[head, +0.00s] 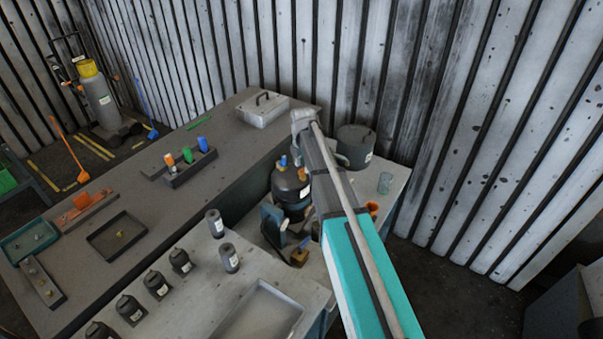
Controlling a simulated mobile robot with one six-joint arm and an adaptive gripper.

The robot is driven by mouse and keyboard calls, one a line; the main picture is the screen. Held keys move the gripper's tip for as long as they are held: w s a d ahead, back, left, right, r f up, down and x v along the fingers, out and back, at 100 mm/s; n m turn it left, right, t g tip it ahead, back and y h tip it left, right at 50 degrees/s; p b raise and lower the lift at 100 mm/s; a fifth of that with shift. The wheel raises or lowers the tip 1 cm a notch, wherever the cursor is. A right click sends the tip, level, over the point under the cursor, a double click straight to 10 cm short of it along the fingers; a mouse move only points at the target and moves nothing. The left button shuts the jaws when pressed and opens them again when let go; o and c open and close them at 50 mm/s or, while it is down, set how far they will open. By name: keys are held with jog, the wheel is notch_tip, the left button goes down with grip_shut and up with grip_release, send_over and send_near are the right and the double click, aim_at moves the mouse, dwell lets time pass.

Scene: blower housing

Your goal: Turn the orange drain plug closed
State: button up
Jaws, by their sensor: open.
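A dark rounded housing (290,188) with a white label stands on the bench, left of my arm. A small orange part (302,173) and blue parts (283,161) show on its upper side. Another orange piece (372,208) shows just right of my arm, partly hidden by it. I cannot tell which orange part is the drain plug, or how far it is turned. My teal and grey arm reaches up from the lower right to a joint above the housing. My gripper is not visible; the arm hides part of the bench behind it.
A blue stand (273,222) is beside the housing. Several dark bottles line the front bench near a shallow tray (262,314). A light metal box (263,110) is at the back.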

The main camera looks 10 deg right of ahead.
jog(key=shift+f+b, duration=0.45)
jog(key=shift+f, duration=0.2)
grip_shut()
jog(key=shift+a, duration=0.15)
